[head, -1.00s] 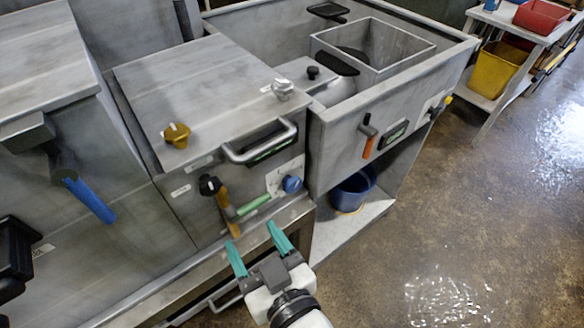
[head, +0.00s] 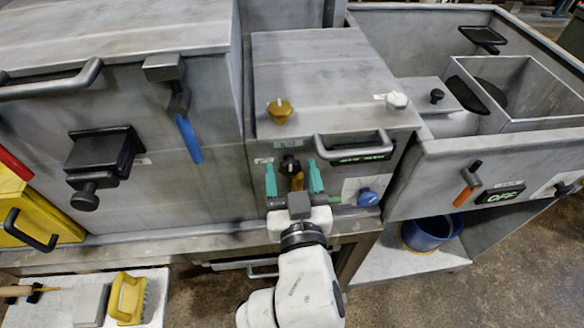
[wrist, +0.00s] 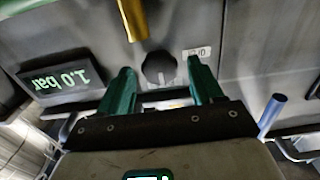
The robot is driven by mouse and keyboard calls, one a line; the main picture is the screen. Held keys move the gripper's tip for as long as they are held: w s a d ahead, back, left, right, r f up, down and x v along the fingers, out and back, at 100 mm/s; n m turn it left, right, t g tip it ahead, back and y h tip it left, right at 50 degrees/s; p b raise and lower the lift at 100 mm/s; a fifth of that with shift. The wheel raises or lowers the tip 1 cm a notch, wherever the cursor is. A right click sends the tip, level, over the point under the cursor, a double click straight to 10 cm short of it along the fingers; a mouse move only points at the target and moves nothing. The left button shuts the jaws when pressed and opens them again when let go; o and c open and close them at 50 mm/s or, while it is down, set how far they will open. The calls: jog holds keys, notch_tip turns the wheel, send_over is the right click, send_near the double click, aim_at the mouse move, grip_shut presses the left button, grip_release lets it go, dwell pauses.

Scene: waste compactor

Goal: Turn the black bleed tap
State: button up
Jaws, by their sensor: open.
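The black bleed tap (head: 290,166) is a small round black knob on the front of the middle grey unit. It also shows in the wrist view (wrist: 159,68), just beyond and between my fingertips. My gripper (head: 293,178) is open, with a teal finger on either side of the tap in the head view. The fingers also show in the wrist view (wrist: 157,80). I see no clear contact with the tap. A yellow-orange handle (wrist: 133,18) hangs just below the tap; whether they are joined I cannot tell.
A lit pressure display (wrist: 62,80) lies beside the tap, under a bar handle (head: 353,147). A blue knob (head: 367,197) is to the right. A blue lever (head: 188,138) hangs on the left unit. A brass knob (head: 280,111) sits above.

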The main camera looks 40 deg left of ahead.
jog(key=shift+w+a, duration=0.25)
jog(key=shift+a, duration=0.1)
jog(key=c, duration=1)
